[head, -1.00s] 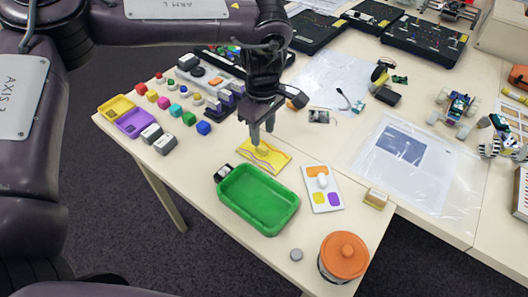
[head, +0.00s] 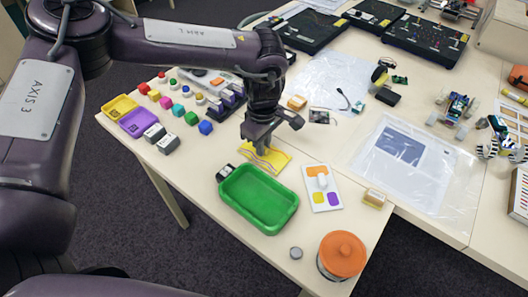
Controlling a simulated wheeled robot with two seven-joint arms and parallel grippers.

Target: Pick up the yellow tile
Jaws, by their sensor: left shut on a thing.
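The yellow tile (head: 274,162) is a flat, thin piece with a wavy pattern, behind the green tray (head: 248,202) on the cream table. My left gripper (head: 264,151) points down at the tile from above and is shut on it. The gripper hides part of the tile's far left side. The tile seems to be at or very near the table top; I cannot tell whether it is clear of it. My right gripper is not in view.
A white card with coloured patches (head: 322,187) lies to the right of the tile. Small coloured blocks stand to the left. An orange-lidded jar (head: 342,255) is near the front edge.

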